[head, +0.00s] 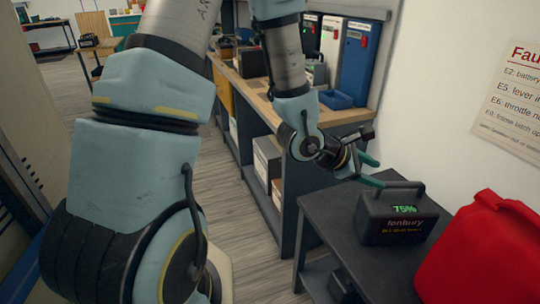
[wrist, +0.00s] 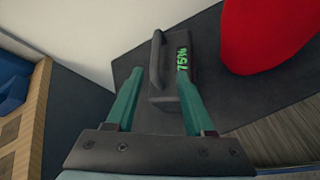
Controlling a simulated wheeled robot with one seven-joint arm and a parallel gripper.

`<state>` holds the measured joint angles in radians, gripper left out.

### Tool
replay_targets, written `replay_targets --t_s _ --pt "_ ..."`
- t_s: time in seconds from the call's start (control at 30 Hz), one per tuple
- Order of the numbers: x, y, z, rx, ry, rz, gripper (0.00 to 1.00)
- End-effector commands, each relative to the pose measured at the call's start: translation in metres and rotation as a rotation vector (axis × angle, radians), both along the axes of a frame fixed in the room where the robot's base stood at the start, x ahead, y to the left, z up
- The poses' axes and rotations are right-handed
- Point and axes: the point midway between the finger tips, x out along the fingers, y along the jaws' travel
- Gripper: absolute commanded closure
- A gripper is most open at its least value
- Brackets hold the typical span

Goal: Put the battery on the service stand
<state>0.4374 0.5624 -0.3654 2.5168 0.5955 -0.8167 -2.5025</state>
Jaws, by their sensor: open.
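A dark grey battery (head: 396,213) with a top handle and a green "75%" display stands upright on a dark table (head: 337,217) in the head view. It also shows in the wrist view (wrist: 173,100), with its handle at the left and its display at the right. My gripper (head: 372,170) has green fingers and is beside the battery's upper left in the head view. In the wrist view my gripper (wrist: 157,95) is open, with its fingers on either side of the battery's near part. I cannot tell whether they touch it. I cannot single out the service stand.
A red jerrycan (head: 485,250) stands close to the battery on its right. A wooden-topped workbench (head: 345,115) behind holds a blue bin (head: 335,99) and upright coloured units. A dark object (head: 343,286) sits low under the table. A wall poster (head: 512,95) hangs at the right.

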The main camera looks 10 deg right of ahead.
Motion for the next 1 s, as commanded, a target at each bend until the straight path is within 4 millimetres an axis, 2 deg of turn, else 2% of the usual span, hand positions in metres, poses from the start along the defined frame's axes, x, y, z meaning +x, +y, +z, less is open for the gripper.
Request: replay_targets --t_s 0.13,0.23,0.37,0.4,0.53,0.67,0.8,0.9,1.0 --pt "0.015 0.014 -0.002 0.059 -0.083 -0.006 0.47" --pt "0.041 0.042 -0.005 0.184 -0.231 -0.032 0.47" --pt "0.079 0.102 -0.008 0.431 -0.445 -0.114 0.47" --pt "0.088 0.122 -0.007 0.511 -0.498 -0.152 0.47" --pt "0.106 0.188 -0.002 0.749 -0.614 -0.3 0.47" --pt "0.108 0.251 0.007 0.938 -0.656 -0.491 0.47" --pt "0.094 0.309 0.02 1.051 -0.65 -0.726 0.47" --pt "0.078 0.338 0.029 1.069 -0.637 -0.882 0.47" --pt "0.063 0.356 0.036 1.053 -0.63 -1.005 0.47"
